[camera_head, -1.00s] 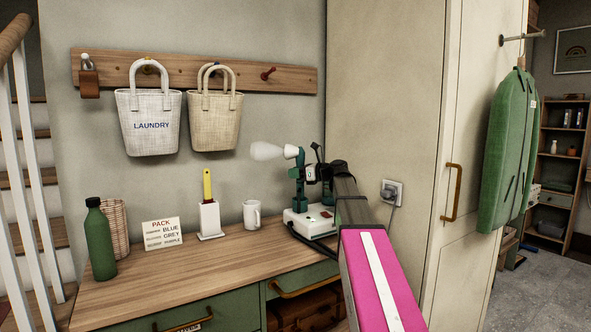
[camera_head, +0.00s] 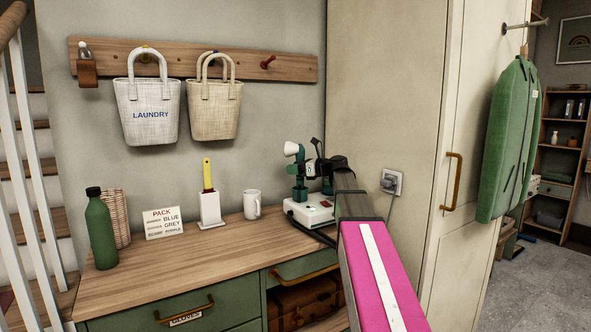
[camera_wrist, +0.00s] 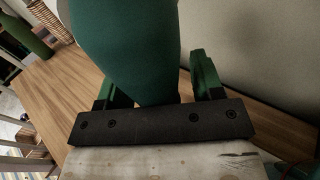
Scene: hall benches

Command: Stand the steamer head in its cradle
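The steamer head (camera_head: 292,149), with a white front and green body, stands upright over a white base unit in the head view. A green cup-like cradle (camera_head: 299,195) rises from the base below it. I cannot tell whether the handle is fully seated in it. My gripper (camera_head: 314,170) is at the handle from the right. In the wrist view the green handle (camera_wrist: 130,45) fills the upper middle, between the two fingers of the gripper (camera_wrist: 158,85). It hides part of the left finger. A narrow gap seems to show beside the right finger; a firm grip cannot be told.
The base unit (camera_head: 318,213) sits at the right end of the wooden bench (camera_head: 190,250), near the tall cabinet (camera_head: 385,100). A white mug (camera_head: 252,206), brush holder (camera_head: 210,212), sign (camera_head: 163,223) and green bottle (camera_head: 101,235) stand to its left. The front bench top is clear.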

